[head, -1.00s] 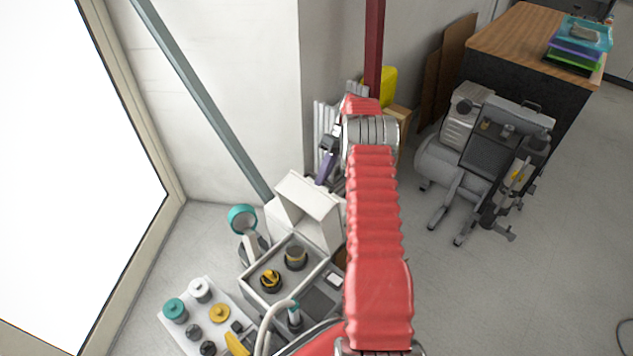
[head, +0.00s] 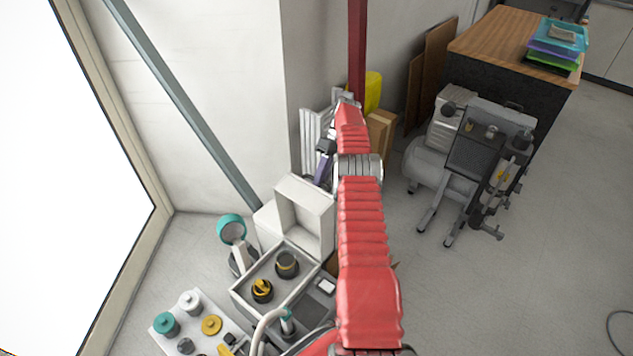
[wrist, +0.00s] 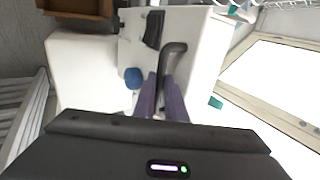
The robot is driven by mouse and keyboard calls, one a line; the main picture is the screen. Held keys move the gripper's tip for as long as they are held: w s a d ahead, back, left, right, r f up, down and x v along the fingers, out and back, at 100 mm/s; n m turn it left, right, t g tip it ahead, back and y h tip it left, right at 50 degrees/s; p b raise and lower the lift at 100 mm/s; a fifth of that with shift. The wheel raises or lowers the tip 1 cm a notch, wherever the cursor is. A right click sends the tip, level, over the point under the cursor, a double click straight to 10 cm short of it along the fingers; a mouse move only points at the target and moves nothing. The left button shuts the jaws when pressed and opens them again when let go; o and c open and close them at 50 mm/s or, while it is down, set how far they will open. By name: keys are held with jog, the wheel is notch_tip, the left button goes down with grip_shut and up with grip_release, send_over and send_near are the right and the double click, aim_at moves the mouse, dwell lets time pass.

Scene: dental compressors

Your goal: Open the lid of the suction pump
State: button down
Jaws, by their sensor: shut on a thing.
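The suction pump (head: 246,304) stands on the floor at lower middle in the head view, an open-topped box with dark and yellow fittings inside. Its white lid (head: 306,212) is raised at the back, and its hollow inner side shows. In the wrist view, the lid's white outer face (wrist: 202,75) carries a dark bent handle (wrist: 173,50). My gripper (wrist: 166,88) has its purple fingers shut on this handle. In the head view my gripper (head: 322,170) shows behind the lid, partly hidden by my red arm.
A white tray (head: 213,346) with caps and knobs lies at lower left. A teal-rimmed round part (head: 231,229) stands left of the pump. White ribbed panels (head: 312,135) and the wall are close behind. A grey compressor (head: 465,155) stands right, with open floor before it.

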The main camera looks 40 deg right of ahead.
jog(key=shift+s+a+f, duration=0.1)
jog(key=shift+s+f, duration=0.1)
jog(key=shift+f, duration=0.3)
jog(key=c, duration=2.1)
grip_release()
jog(key=shift+o, duration=1.4)
jog(key=shift+w+r, duration=0.15)
jog(key=shift+r, duration=0.15)
notch_tip(320, 180, up, 10)
jog(key=shift+f, duration=0.1)
jog(key=shift+c, duration=0.2)
